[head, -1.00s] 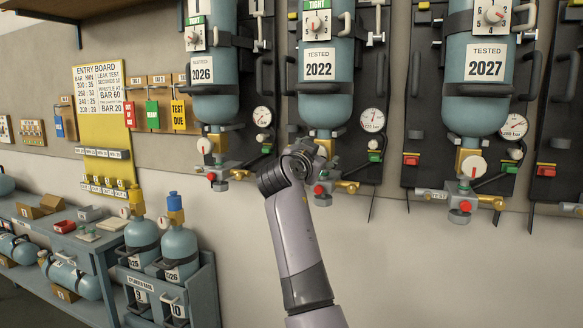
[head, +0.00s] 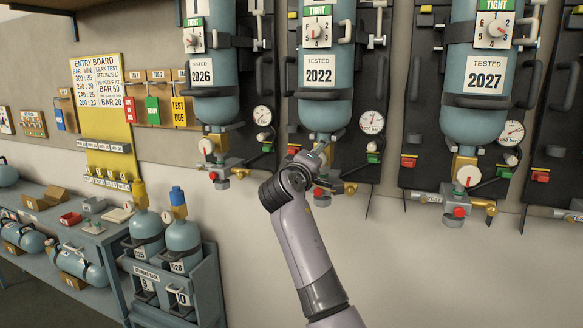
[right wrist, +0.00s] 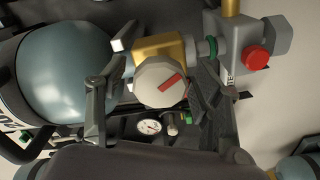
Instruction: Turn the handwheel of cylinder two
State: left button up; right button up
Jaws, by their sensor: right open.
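The middle blue cylinder (head: 326,108), tagged 2022, hangs on the wall rack between cylinders tagged 2026 and 2027. Its handwheel is hidden behind my right gripper (head: 318,158) in the head view. In the right wrist view a white round handwheel (right wrist: 160,82) with a red mark sits on a brass valve body (right wrist: 158,50) below the blue cylinder (right wrist: 68,68). My right gripper (right wrist: 157,105) is open, one finger on each side of this handwheel. I cannot tell whether either finger touches it. My left gripper is not in view.
A red knob (right wrist: 257,59) on a grey block lies beyond the valve in the right wrist view. A pressure gauge (head: 371,122) is right of the middle cylinder. Neighbouring handwheels (head: 468,175) flank it. A bench (head: 100,238) with small cylinders stands lower left.

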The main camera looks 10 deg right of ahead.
jog(key=n+p, duration=0.2)
jog(key=n, duration=0.1)
jog(key=n+p, duration=0.5)
jog(key=n, duration=0.2)
jog(key=shift+r+p, duration=0.35)
jog(key=n+p, duration=0.6)
jog(key=n, duration=0.4)
jog(key=shift+f, duration=0.15)
jog(key=n+p, duration=0.1)
jog(key=n, duration=0.2)
jog(key=shift+f+p, duration=0.1)
jog(key=shift+p, duration=0.2)
jog(key=n, duration=0.3)
jog(key=shift+f+p, duration=0.1)
jog(key=shift+p, duration=0.25)
jog(key=n, duration=0.2)
jog(key=shift+n, duration=0.4)
jog(key=n, duration=0.2)
jog(key=shift+f+n, duration=0.1)
jog(key=shift+n, duration=0.2)
jog(key=b+v, duration=0.4)
jog(key=v, duration=1.3)
jog(key=shift+d, duration=0.1)
